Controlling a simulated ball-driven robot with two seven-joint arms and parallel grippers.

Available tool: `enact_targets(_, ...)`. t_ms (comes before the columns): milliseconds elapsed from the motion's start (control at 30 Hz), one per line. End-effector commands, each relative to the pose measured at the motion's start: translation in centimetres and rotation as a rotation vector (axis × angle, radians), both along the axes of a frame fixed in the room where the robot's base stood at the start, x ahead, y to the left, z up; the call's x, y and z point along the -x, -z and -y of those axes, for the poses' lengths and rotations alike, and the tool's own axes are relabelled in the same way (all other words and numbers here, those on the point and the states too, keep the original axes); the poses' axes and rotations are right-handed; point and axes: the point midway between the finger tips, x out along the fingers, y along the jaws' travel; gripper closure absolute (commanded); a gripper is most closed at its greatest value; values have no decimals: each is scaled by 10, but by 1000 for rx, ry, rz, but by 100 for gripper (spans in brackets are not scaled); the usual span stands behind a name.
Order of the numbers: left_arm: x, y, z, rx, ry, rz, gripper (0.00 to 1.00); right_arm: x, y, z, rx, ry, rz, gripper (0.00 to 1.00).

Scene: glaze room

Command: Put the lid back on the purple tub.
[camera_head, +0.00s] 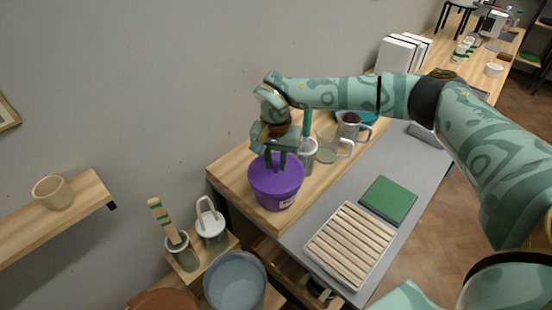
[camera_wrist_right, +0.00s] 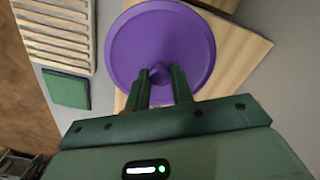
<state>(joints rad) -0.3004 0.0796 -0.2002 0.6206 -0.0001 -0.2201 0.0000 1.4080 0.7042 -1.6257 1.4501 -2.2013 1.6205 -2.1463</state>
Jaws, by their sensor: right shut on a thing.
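The purple tub (camera_head: 275,197) stands near the end of the wooden counter in the head view, with a small pale label on its side. Its purple lid (camera_head: 262,172) is over the tub's mouth and looks level. It fills the upper middle of the right wrist view (camera_wrist_right: 165,40), where it hides the tub. My right gripper (camera_head: 276,165) points down and is shut on the lid's small round knob (camera_wrist_right: 159,72). I cannot tell whether the lid touches the rim all round. My left gripper is not in view.
A glass jug (camera_head: 327,147), a grey mug (camera_head: 350,128) and a white-and-green container (camera_head: 308,155) stand close behind the tub. A slatted rack (camera_head: 349,246) and a green board (camera_head: 388,200) lie on the grey surface to the right. Pots and a blue-grey basin (camera_head: 235,280) are below left.

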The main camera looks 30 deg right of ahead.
Motion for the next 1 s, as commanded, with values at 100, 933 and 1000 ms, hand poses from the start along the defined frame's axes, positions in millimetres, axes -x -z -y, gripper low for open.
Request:
enact_targets(100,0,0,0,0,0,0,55,0,0,0,0,0,0,99)
enact_targets(933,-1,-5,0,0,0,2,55,0,1,0,-1,0,0,99)
enact_targets(1000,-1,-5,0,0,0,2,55,0,1,0,-1,0,-1,99)
